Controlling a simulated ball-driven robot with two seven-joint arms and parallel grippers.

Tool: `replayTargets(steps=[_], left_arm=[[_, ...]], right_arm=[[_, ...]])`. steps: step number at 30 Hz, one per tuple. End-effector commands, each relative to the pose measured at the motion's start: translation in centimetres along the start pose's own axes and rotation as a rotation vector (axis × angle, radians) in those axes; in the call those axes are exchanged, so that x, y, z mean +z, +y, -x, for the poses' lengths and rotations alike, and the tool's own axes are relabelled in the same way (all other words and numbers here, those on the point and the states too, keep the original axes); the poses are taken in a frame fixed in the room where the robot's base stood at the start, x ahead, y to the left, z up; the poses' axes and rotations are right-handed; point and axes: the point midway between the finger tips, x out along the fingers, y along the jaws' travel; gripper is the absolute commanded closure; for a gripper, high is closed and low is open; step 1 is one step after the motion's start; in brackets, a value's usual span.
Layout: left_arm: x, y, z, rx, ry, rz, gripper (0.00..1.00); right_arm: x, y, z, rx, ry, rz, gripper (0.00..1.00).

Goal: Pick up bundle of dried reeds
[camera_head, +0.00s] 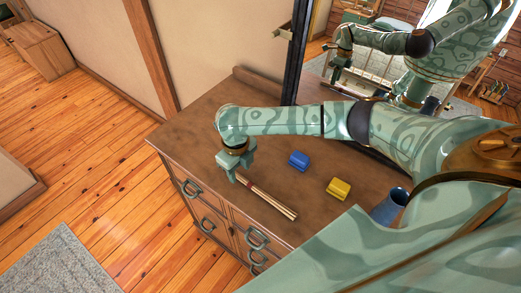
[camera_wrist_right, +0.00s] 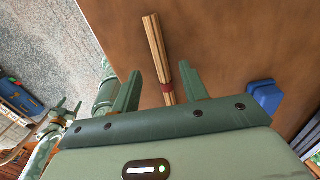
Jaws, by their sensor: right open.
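The bundle of dried reeds (camera_head: 272,199) is a thin tan bundle lying on the brown dresser top (camera_head: 200,125), near its front edge. In the right wrist view the bundle (camera_wrist_right: 155,50) has a red band and runs between the fingers. My right gripper (camera_head: 239,168) is over one end of the bundle with its fingers pointing down. In the wrist view the right gripper (camera_wrist_right: 160,70) is open, with a finger on either side of the reeds and gaps visible. A small green gripper, apparently my left (camera_wrist_right: 58,108), shows far off at the left; its opening is unclear.
A blue block (camera_head: 298,160) and a yellow block (camera_head: 338,188) lie on the dresser to the right of the reeds. A blue vase (camera_head: 388,207) stands farther right. A mirror (camera_head: 400,75) rises behind. The dresser's left end is clear.

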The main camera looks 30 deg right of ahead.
Motion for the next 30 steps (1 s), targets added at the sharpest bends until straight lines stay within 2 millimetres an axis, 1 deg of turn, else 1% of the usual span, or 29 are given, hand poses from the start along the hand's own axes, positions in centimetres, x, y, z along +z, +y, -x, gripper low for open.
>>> replayTargets(steps=[1,4,7,12,13,14,15,17,18,26,30], left_arm=[[0.1,0.2,-0.4,0.002,-0.002,0.001,0.33],[0.3,0.2,-0.7,0.003,-0.005,0.001,0.33],[0.4,0.3,-0.7,0.003,-0.006,0.001,0.33],[0.5,0.3,-0.6,0.004,-0.007,0.001,0.33],[0.5,0.3,-0.6,0.004,-0.008,0.001,0.33],[0.6,0.3,-0.6,0.004,-0.008,0.001,0.33],[0.6,0.3,-0.6,0.004,-0.009,0.0,0.33],[0.7,0.3,-0.6,0.004,-0.01,0.0,0.33],[0.7,0.3,-0.6,0.004,-0.011,0.0,0.33],[0.7,0.3,-0.6,0.004,-0.011,0.0,0.33],[0.7,0.3,-0.5,0.004,-0.011,-0.001,0.33]], right_arm=[[0.0,-0.2,-1.1,-0.001,0.003,-0.002,0.56],[0.0,-0.1,-2.4,-0.001,0.002,-0.001,0.56],[0.0,-0.1,-2.9,-0.001,0.0,0.001,0.56],[0.0,-0.1,-2.8,-0.001,0.0,0.001,0.56],[0.0,-0.1,-2.8,-0.001,0.0,0.001,0.59],[0.0,-0.1,-2.8,-0.001,0.0,0.001,0.67],[0.0,-0.1,-2.8,-0.001,0.0,0.001,0.78],[0.0,-0.1,-2.8,-0.001,0.0,0.001,0.95],[0.0,-0.1,-2.8,-0.001,0.0,0.001,1.0],[0.0,-0.2,-2.8,-0.002,0.0,0.001,1.0],[0.1,-0.2,-2.3,-0.002,-0.001,0.0,1.0]])
